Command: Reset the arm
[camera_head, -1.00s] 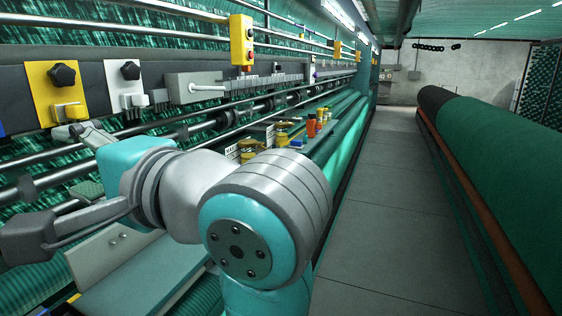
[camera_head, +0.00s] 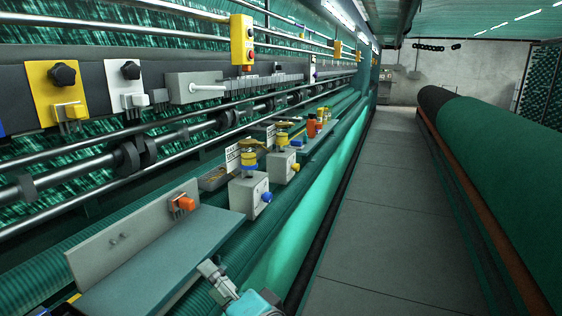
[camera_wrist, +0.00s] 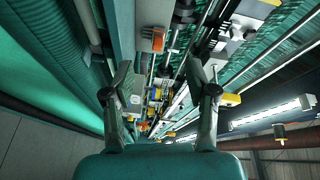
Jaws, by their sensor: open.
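My gripper (camera_wrist: 158,70) shows in the wrist view with its two grey fingers spread apart. Nothing is held between them; only the machine in the distance shows through the gap. In the head view, only a small teal and grey part of my arm shows at the bottom edge, low beside the machine's front, and the rest is out of frame.
A grey-green shelf (camera_head: 150,262) with an upright plate and orange knob (camera_head: 182,204) stands at the lower left. Green fabric rolls (camera_head: 490,150) lie at right. The floor aisle (camera_head: 375,220) is clear.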

